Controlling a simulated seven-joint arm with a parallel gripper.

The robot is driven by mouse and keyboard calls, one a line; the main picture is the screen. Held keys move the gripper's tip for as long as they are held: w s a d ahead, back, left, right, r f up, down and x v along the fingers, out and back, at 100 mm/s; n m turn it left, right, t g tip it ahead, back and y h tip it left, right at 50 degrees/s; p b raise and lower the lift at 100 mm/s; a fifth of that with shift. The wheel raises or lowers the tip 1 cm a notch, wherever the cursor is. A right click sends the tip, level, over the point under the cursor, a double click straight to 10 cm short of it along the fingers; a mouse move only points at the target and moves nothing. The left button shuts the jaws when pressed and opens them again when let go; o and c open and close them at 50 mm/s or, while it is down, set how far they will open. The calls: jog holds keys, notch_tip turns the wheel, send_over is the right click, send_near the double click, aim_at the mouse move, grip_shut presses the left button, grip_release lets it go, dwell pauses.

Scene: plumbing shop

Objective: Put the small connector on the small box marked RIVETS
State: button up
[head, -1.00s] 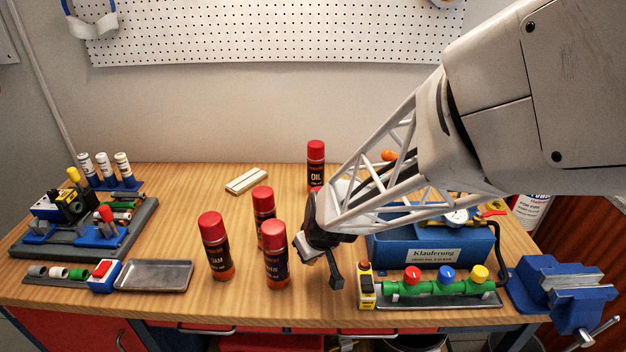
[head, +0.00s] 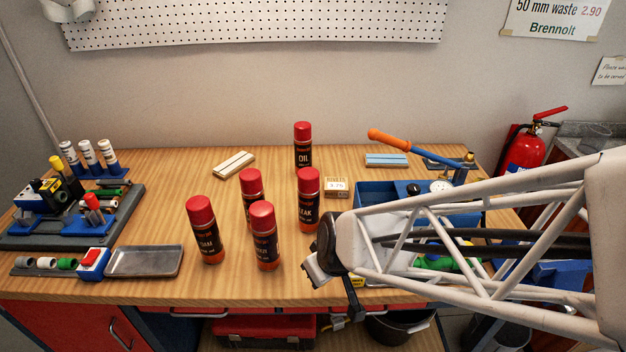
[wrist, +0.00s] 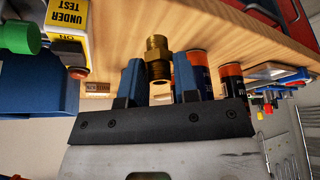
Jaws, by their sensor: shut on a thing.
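My gripper (wrist: 157,78) is shut on a small brass threaded connector (wrist: 157,52), held between its two blue fingers in the wrist view. In the head view my gripper (head: 353,297) is low near the front edge of the bench, and the connector is hidden there. The small box marked RIVETS (head: 336,187) lies on the bench behind it, just right of the rear red-capped cans, with a bare top. It also seems to show small in the wrist view (wrist: 97,87), apart from the connector.
Several red-capped cans stand left of my arm, the nearest to the box being the LEAK can (head: 309,200). A blue case (head: 377,196) with an orange-handled tool lies to the right. A metal tray (head: 144,262) is at front left.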

jog(key=shift+s+d, duration=0.1)
jog(key=shift+s, duration=0.25)
jog(key=shift+r, duration=0.15)
dwell(0.4)
notch_tip(320, 180, up, 14)
jog(key=w+r+m, duration=0.2)
jog(key=w, duration=2.1)
jog(key=w+d+f+m+h, duration=0.1)
jog(key=w+d+f+m, duration=0.15)
jog(key=w, duration=1.15)
jog(key=shift+n+t, duration=0.3)
jog(key=shift+n, duration=0.05)
jog(key=shift+s+d+f, duration=0.1)
jog(key=shift+s+f, duration=0.05)
jog(key=shift+f, duration=1.15)
jog(key=shift+s+d+f, duration=0.1)
jog(key=shift+f, duration=1.15)
jog(key=shift+f, duration=0.1)
